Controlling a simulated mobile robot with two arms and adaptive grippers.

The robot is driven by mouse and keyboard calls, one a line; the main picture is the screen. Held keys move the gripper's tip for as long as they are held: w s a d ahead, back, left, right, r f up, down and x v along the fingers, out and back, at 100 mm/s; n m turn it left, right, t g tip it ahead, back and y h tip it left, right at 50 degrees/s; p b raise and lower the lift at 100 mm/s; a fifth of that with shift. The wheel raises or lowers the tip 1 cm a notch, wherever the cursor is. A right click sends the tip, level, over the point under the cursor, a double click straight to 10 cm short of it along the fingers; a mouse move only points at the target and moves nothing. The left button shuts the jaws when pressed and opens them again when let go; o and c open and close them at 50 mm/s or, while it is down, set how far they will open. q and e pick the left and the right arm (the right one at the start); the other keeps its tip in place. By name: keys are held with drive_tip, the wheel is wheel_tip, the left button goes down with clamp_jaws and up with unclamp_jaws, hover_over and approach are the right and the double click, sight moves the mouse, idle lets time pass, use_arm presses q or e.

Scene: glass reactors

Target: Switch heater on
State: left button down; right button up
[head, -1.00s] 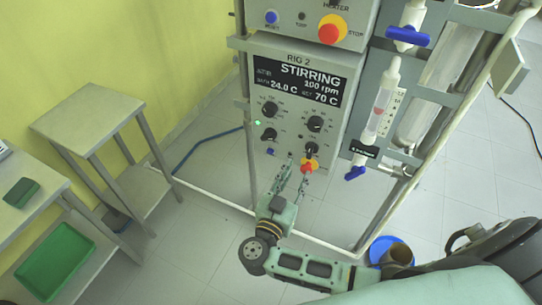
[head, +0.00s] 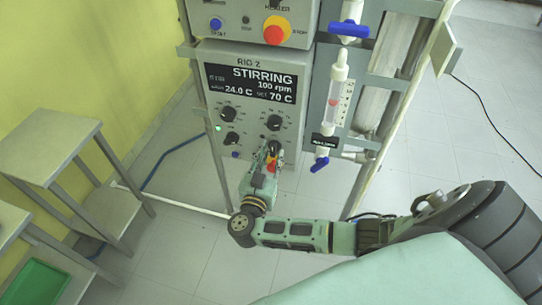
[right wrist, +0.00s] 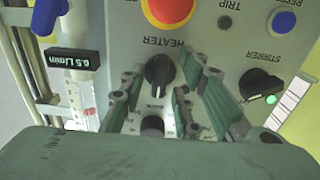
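The control box of rig 2 (head: 205,85) has a display (head: 252,83) reading STIRRING, 100 rpm, 24.0 C and set 70 C. Its black heater knob (head: 275,146) is at the lower right; in the right wrist view the knob (right wrist: 159,70) shows under an upside-down HEATER label. My right gripper (head: 268,151) is at the knob. In the right wrist view its fingers (right wrist: 165,82) are apart, one on each side of the knob; whether they touch it I cannot tell. A lamp (head: 217,128) by the stirrer knob (head: 230,139) glows green. My left gripper is out of view.
A red stop button (head: 271,166) sits just below the heater knob, partly behind my gripper. A metal side table (head: 50,145) stands at the left.

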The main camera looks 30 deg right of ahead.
clamp_jaws()
drive_tip(key=shift+s+m+p, duration=0.15)
drive_tip(key=shift+m+p, duration=0.65)
drive_tip(key=shift+p, duration=0.25)
drive_tip(key=shift+m, duration=0.6)
drive_tip(key=shift+f+m, duration=0.15)
drive_tip(key=shift+m, duration=0.65)
drive_tip(key=m+b, duration=0.1)
drive_tip(key=m, duration=0.1)
drive_tip(key=shift+m, duration=0.4)
drive_tip(key=m+b, duration=0.1)
drive_tip(key=m, duration=0.3)
drive_tip(key=shift+w+m+b, duration=0.2)
drive_tip(key=shift+m+b, duration=0.1)
drive_tip(key=shift+b, duration=0.05)
